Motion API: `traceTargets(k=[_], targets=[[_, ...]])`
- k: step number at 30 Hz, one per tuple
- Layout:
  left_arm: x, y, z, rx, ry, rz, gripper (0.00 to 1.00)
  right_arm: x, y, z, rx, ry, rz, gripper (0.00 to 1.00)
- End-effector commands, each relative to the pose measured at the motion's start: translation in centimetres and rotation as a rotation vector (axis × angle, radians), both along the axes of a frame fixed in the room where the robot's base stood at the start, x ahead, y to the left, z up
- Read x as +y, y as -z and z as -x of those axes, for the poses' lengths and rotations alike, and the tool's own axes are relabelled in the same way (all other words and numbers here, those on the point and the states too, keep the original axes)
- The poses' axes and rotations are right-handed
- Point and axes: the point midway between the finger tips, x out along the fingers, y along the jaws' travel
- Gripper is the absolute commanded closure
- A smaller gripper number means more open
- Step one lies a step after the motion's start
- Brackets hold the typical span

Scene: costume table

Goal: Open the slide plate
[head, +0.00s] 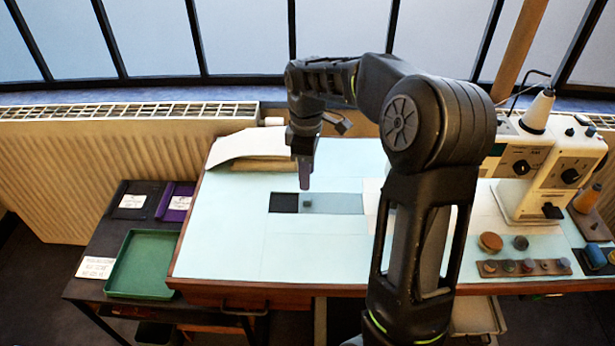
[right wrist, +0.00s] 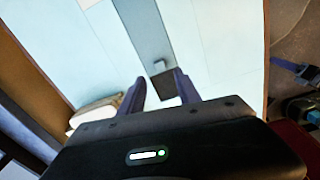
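The slide plate (head: 340,203) is a long grey-blue strip set into the pale blue table top. It also shows in the right wrist view (right wrist: 147,25). A small grey knob (head: 308,204) stands near its left end. A dark rectangular patch (head: 284,202) lies just left of it. My right gripper (head: 305,178) points down above the far side of the plate, near the knob. In the right wrist view its two violet fingers (right wrist: 160,90) are apart, with nothing between them.
Folded cloth (head: 260,152) lies at the table's far left. A green tray (head: 145,262) stands on the dark side table. A sewing machine (head: 545,170) and a rack of small round items (head: 523,267) are at the right. The table top left of the plate is clear.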

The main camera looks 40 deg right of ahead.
Motion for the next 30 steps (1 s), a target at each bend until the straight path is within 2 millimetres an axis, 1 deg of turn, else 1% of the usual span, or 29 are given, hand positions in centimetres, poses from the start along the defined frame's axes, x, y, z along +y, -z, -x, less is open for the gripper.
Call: traceTargets(k=[10,14,20,27,30], targets=[[0.1,0.0,0.1,0.001,-0.001,-0.001,0.64,0.0,0.0,0.0,0.0,0.0,0.0,0.6],[0.0,0.0,0.0,0.001,-0.001,-0.001,0.64,0.0,0.5,0.0,0.001,0.0,0.0,0.6],[0.0,0.1,0.0,0.001,-0.001,0.0,0.64,0.0,2.8,0.1,0.003,0.0,-0.001,0.6],[0.0,0.1,0.0,0.0,-0.001,0.0,0.64,0.0,6.5,0.1,0.003,0.0,-0.001,0.6],[0.0,0.1,0.0,0.0,-0.001,0.0,0.64,0.0,7.4,0.1,0.002,0.0,-0.001,0.6]])
